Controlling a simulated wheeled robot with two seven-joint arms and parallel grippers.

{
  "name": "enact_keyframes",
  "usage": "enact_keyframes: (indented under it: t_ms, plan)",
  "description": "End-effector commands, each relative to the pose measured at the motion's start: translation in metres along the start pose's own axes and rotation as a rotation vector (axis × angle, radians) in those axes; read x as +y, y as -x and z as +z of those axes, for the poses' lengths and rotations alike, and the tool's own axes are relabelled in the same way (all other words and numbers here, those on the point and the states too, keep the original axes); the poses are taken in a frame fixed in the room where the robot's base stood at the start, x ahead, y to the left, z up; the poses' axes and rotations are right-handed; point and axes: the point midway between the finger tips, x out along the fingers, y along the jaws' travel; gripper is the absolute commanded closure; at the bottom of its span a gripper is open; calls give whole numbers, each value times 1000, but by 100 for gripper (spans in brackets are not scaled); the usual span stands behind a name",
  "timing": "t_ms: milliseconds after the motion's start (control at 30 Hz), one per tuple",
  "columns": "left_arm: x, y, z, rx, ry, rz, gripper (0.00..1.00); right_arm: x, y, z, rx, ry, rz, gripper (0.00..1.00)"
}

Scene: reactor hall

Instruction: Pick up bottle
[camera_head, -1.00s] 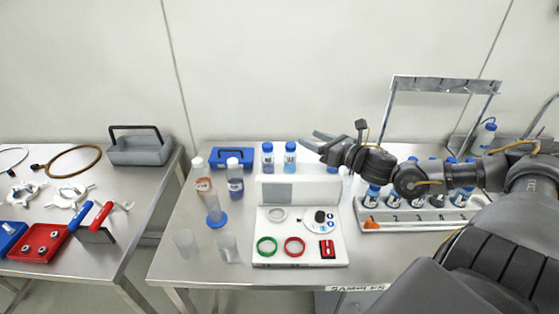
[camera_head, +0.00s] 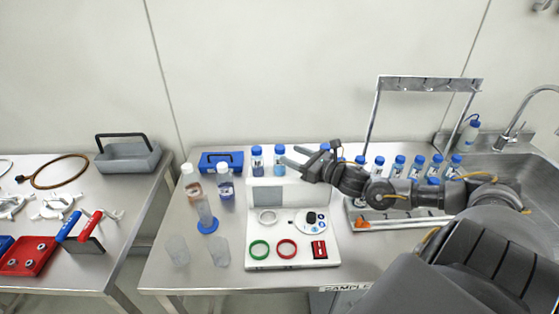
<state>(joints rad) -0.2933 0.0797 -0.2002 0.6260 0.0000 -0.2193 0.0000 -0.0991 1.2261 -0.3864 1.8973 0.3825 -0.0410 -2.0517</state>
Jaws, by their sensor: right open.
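Several bottles stand on the steel table, and the task does not say which one is meant. Two blue-capped bottles, a left one (camera_head: 257,161) and a right one (camera_head: 279,161), stand behind the white panel. More blue-capped bottles (camera_head: 397,168) stand in and around the rack at the right, partly hidden by my arm. My right gripper (camera_head: 292,156) is open and empty, fingers pointing left, close to the right blue-capped bottle; I cannot tell if it touches. My left gripper is not in view.
A white panel (camera_head: 262,225) with green and red rings fills the table's middle. A blue case (camera_head: 222,160), a cylinder on a blue base (camera_head: 207,214) and two clear beakers stand at the left. A metal frame (camera_head: 430,82) rises behind the rack. A sink is at the right.

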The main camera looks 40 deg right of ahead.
Motion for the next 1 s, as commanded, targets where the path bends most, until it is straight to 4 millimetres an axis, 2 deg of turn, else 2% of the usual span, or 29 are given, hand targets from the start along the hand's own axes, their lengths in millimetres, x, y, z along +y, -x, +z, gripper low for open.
enact_keyframes:
  t_ms: [267,633,933,1000]
  plan:
    - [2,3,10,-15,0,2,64,1,-8,2,-2,-3,0,44]
    - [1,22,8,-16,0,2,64,0,-53,3,-2,-3,0,44]
    - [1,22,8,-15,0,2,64,0,-57,0,1,-1,1,44]
    - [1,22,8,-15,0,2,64,0,-57,0,1,-1,1,50]
